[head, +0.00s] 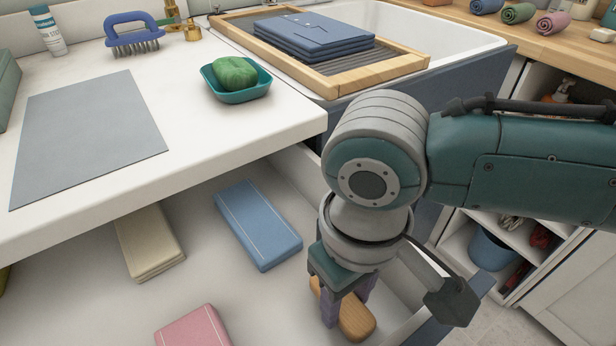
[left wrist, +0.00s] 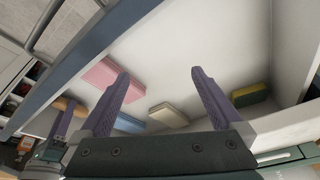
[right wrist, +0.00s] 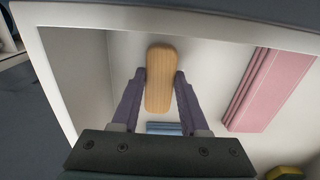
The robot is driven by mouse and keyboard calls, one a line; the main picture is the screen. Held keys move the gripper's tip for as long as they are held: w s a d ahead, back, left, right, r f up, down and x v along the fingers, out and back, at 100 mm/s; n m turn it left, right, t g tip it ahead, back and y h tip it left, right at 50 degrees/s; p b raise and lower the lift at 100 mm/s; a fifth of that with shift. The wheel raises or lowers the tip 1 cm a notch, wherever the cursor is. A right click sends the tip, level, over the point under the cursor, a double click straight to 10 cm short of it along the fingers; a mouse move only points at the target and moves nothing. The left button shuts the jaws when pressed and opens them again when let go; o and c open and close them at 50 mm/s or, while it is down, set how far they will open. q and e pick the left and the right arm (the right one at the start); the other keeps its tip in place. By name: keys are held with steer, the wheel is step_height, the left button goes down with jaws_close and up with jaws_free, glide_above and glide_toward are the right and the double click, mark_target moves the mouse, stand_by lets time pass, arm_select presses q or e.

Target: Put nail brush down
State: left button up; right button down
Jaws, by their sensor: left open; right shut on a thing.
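The nail brush (head: 356,318), a rounded wooden block, is between the fingers of my right gripper (head: 345,304), low inside the open drawer (head: 80,300) near its right wall. In the right wrist view the brush (right wrist: 159,60) stands lengthwise between both fingertips of my right gripper (right wrist: 160,80), which is shut on it. I cannot tell whether it touches the drawer floor; any bristles are hidden. In the left wrist view my left gripper (left wrist: 160,75) is open and empty over the drawer. The head view does not show it.
The drawer holds folded blue (head: 258,224), beige (head: 149,243) and pink (head: 194,328) towels, and a yellow-green item (left wrist: 250,95). The counter above bears a grey mat (head: 90,130), a blue bristled brush (head: 133,36) and green soap (head: 235,71) in a teal dish (head: 237,96).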

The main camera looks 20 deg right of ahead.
mark_target(346, 304)
steer(key=shift+f, duration=0.1)
steer(key=shift+c, duration=2.1)
jaws_free()
step_height(346, 304, up, 12)
steer(key=p, duration=0.4)
